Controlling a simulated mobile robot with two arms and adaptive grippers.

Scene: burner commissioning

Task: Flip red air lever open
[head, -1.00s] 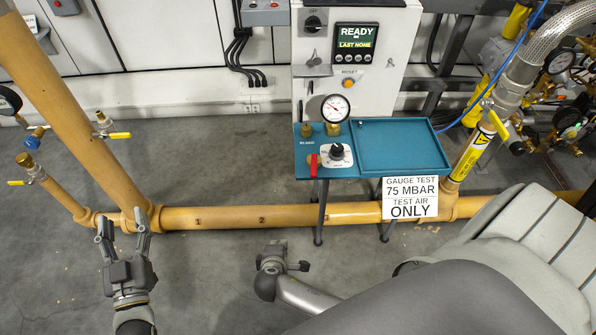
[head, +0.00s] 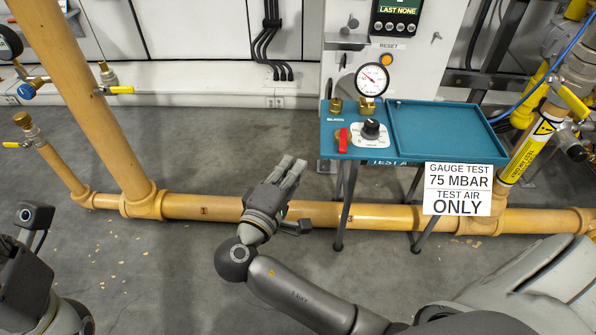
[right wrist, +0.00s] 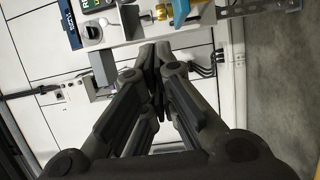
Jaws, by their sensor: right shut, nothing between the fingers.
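The red air lever (head: 343,140) sits on the left part of the teal test bench (head: 445,156), beside a black knob (head: 371,128) on a white dial plate. The lever's long side runs up and down in the head view. My right gripper (head: 291,166) is shut and empty, to the left of the bench and lower in the picture, apart from the lever. In the right wrist view its fingers (right wrist: 158,60) are together; I cannot make out the red lever there. Of my left arm only a wrist part shows at the lower left; its fingers are out of view.
A pressure gauge (head: 371,79) stands at the back of the bench, before a grey cabinet (head: 346,60). A white sign (head: 458,189) hangs at its front. A yellow pipe (head: 390,217) runs low across the floor. Clear floor (head: 210,150) lies left of the bench.

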